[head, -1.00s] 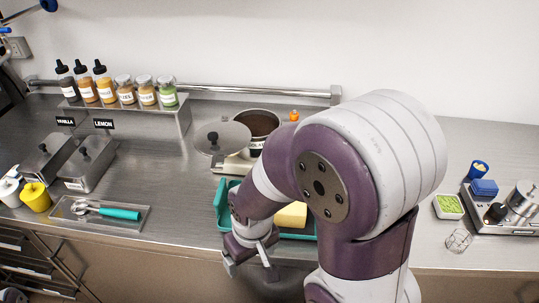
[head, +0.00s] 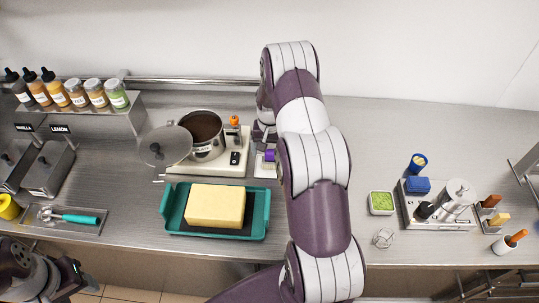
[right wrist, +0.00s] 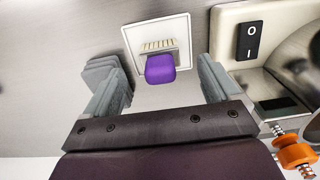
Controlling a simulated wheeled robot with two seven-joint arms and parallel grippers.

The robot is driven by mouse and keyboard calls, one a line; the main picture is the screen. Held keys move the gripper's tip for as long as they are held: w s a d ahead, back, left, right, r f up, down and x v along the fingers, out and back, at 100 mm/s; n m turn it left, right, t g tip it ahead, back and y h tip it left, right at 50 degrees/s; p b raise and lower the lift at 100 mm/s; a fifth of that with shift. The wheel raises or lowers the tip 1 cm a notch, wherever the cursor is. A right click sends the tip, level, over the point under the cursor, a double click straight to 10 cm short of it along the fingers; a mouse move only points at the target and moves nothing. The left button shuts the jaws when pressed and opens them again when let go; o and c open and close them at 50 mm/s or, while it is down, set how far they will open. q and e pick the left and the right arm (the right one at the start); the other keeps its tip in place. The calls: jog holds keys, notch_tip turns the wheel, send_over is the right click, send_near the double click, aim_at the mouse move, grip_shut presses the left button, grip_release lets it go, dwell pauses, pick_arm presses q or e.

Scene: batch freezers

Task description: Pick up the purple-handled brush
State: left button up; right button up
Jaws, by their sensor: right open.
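The purple-handled brush (right wrist: 160,68) lies on a small white square tray (right wrist: 184,25) in the right wrist view, its pale bristles pointing away from me. In the head view the brush (head: 270,155) shows as a purple spot right of the white-based pot warmer, partly covered by my arm. My right gripper (right wrist: 163,78) is open. Its fingers stand on either side of the purple handle in the picture, with visible gaps; the height above it is unclear. In the head view my right gripper (head: 262,134) is partly hidden. My left gripper (head: 77,276) shows dimly at the lower left.
The warmer (head: 232,165) with its chocolate pot (head: 206,135) stands close left of the brush. A teal tray (head: 176,215) with a yellow block (head: 216,205) is in front. A green-filled dish (head: 381,203) and a utensil stand (head: 420,212) are at the right. Bare counter lies between.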

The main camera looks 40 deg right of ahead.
aim_at(271, 160)
jog(key=f+p, duration=0.1)
jog(key=f, duration=0.2)
jog(key=w+f+p, duration=0.1)
jog(key=f, duration=0.1)
jog(key=shift+d+p, duration=0.3)
jog(key=shift+d, duration=0.1)
jog(key=shift+s+f, duration=0.15)
jog(key=shift+f, duration=0.2)
jog(key=shift+s+a, duration=0.15)
jog(key=shift+s, duration=0.1)
jog(key=shift+w+f, duration=0.1)
jog(key=shift+w, duration=0.1)
jog(key=c, duration=1.1)
pick_arm(q)
jog(key=r, duration=0.2)
jog(key=shift+w+d+r, duration=0.25)
jog(key=shift+w+r, duration=0.1)
jog(key=shift+r, duration=0.05)
pick_arm(e)
jog(key=shift+s, duration=0.1)
jog(key=shift+c, duration=0.2)
